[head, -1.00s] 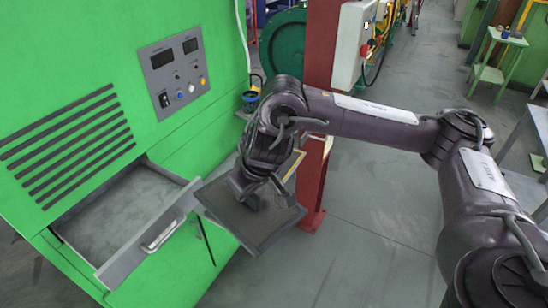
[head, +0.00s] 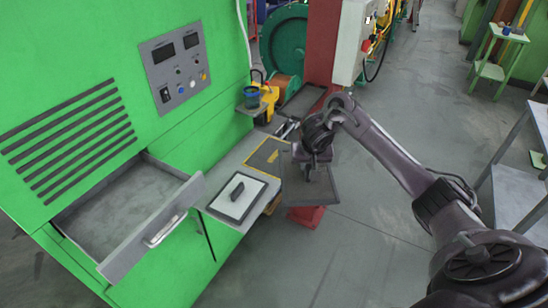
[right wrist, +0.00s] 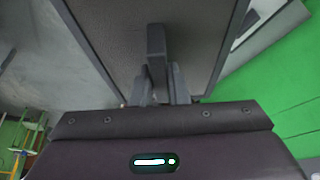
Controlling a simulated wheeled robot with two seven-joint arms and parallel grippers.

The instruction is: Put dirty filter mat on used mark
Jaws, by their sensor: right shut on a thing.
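A dark grey filter mat (head: 324,190) with a dark frame hangs from my right gripper (head: 309,168), just right of the narrow side bench. The right wrist view shows the gripper (right wrist: 157,90) shut on the mat's upright handle, with the grey mat face (right wrist: 105,45) beyond it. A yellow-outlined mark (head: 268,153) lies on the bench's far part, left of the held mat; its right side is partly covered. I cannot read any label on it. A second mat (head: 249,192), white with a dark rim and handle, lies on the bench's near part. My left gripper is not in view.
The green machine (head: 180,120) stands at the left, with an open drawer (head: 150,240) jutting out. A small shelf with a blue-rimmed cup (head: 251,97) is above the bench. A red post (head: 335,60) stands behind my gripper. Open floor lies to the right.

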